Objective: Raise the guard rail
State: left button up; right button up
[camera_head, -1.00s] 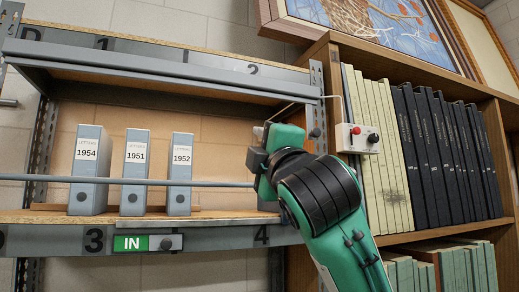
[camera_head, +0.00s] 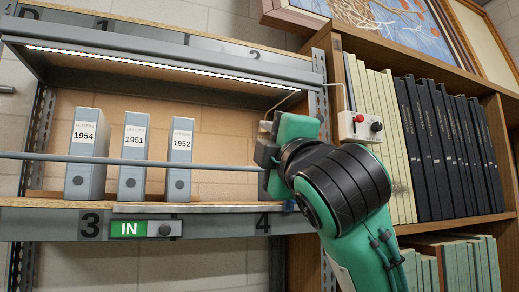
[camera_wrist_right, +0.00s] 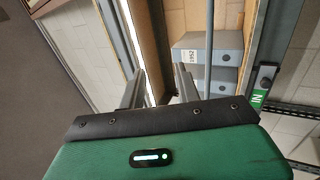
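The guard rail (camera_head: 130,161) is a thin grey bar running level across the front of the shelf, in front of the lower part of the binders. Its right end is hidden behind my right gripper (camera_head: 264,158), which is at the right end of the shelf opening. In the right wrist view the rail (camera_wrist_right: 209,45) runs upright, just right of the right-hand finger. My left gripper is not in view.
Grey binders 1954 (camera_head: 87,150), 1951 (camera_head: 133,158) and 1952 (camera_head: 179,155) stand behind the rail. A green IN sign with a knob (camera_head: 146,229) is on the shelf edge below. A switch box (camera_head: 360,126) and a bookcase (camera_head: 470,225) are at right.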

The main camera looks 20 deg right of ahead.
jog(key=b+v, duration=0.4)
jog(key=v, duration=0.5)
jog(key=shift+s+r, duration=0.1)
jog(key=shift+r, duration=0.05)
